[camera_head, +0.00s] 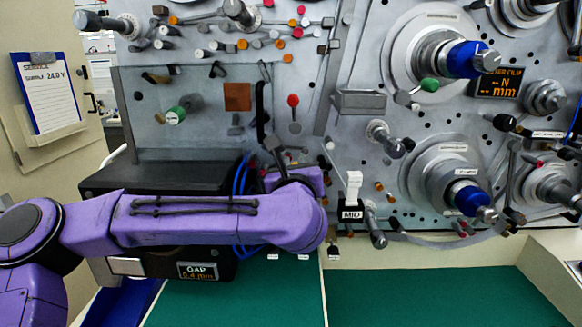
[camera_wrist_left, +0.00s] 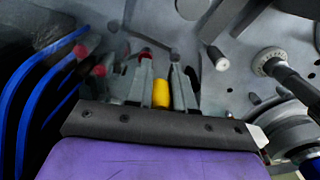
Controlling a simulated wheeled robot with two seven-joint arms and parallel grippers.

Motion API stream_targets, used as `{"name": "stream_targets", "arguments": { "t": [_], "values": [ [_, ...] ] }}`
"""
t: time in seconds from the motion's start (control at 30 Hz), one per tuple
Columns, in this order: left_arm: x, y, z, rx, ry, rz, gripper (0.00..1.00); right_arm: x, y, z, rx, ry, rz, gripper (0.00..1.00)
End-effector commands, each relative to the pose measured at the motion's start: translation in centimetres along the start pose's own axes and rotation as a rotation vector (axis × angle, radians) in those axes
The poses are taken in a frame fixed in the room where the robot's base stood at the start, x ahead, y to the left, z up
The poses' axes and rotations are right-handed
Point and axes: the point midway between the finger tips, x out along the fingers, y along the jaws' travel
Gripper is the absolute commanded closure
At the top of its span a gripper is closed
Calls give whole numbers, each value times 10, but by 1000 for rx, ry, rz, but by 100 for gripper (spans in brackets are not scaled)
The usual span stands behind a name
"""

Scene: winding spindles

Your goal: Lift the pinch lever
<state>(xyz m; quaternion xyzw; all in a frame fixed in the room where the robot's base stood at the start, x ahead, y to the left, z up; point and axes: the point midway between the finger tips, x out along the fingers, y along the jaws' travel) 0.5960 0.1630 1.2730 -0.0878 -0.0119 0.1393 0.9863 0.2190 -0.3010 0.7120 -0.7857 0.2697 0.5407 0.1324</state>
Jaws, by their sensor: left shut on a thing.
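My left gripper (camera_head: 283,158) is at the lower middle of the machine panel, mostly hidden in the head view behind my purple forearm and wrist. In the left wrist view its two grey fingers (camera_wrist_left: 162,85) point at the panel. They are shut on a short yellow handle (camera_wrist_left: 161,93), which I take to be the pinch lever. The rest of the lever and its pivot are hidden by the fingers and the dark gripper body. My right gripper is in neither view.
A white lever with a MID label (camera_head: 351,212) stands just right of my wrist. A red-knobbed pin (camera_head: 293,101) is above it. Blue-capped spindles (camera_head: 468,200) project at the right. A black box with a GAP display (camera_head: 197,271) is below my forearm. The green mat (camera_head: 440,297) is clear.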

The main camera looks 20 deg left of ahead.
Motion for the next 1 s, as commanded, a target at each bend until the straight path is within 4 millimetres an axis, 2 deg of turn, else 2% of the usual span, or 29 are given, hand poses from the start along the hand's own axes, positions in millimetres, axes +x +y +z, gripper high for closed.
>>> {"name": "stream_targets", "arguments": {
  "t": [0.6, 1.0],
  "values": [
    [-1, -33, -6, 544, -4, -1, 100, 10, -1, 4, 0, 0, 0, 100],
    [-1, -44, -15, 778, -2, -2, 100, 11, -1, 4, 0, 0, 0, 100]
  ]
}}
